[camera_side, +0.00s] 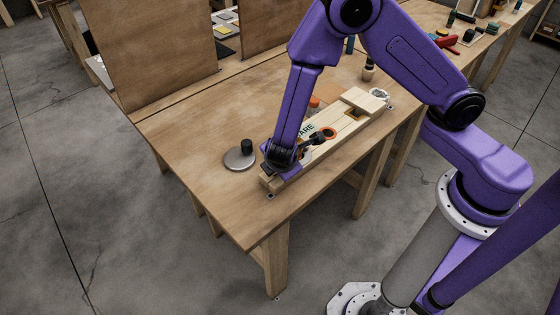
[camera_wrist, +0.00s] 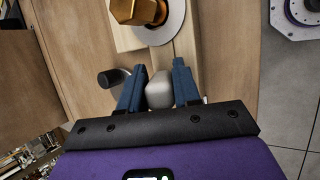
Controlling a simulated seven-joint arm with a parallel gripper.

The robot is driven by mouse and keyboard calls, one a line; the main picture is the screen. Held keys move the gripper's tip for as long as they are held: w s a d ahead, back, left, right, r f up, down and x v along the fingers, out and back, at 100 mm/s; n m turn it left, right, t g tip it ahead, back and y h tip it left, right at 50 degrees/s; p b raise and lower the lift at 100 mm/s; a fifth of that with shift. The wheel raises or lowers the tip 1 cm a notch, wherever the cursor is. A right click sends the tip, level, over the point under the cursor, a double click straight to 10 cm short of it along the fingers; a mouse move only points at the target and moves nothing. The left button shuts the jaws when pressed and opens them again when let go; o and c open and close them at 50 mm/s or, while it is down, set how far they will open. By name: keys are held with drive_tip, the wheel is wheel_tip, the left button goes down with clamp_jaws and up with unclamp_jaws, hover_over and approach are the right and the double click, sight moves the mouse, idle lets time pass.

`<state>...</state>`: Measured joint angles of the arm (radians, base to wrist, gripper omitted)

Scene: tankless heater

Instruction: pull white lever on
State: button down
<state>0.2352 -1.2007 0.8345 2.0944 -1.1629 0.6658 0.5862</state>
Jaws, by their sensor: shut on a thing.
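The white lever (camera_wrist: 160,92) shows in the wrist view as a pale rounded piece between the two blue fingers of my gripper (camera_wrist: 158,70). The fingers are shut on it, one on each side. A brass hex fitting (camera_wrist: 137,10) on a pale round disc lies just beyond it. In the side view my gripper (camera_side: 281,168) is low over the near left end of the long pale wooden heater unit (camera_side: 343,128). My gripper hides the lever there.
A grey metal disc (camera_side: 238,160) with a black knob (camera_side: 246,146) sits on the table (camera_side: 190,140) left of my gripper. A bottle with an orange cap (camera_side: 314,102) stands behind the unit. Tall wooden panels (camera_side: 150,50) rise at the back. The near table front is clear.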

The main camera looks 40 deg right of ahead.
drive_tip(key=c, duration=0.9)
unclamp_jaws()
drive_tip(key=shift+r, duration=0.1)
drive_tip(key=v, duration=1.7)
drive_tip(key=shift+a+r, duration=0.1)
drive_tip(key=shift+a, duration=0.05)
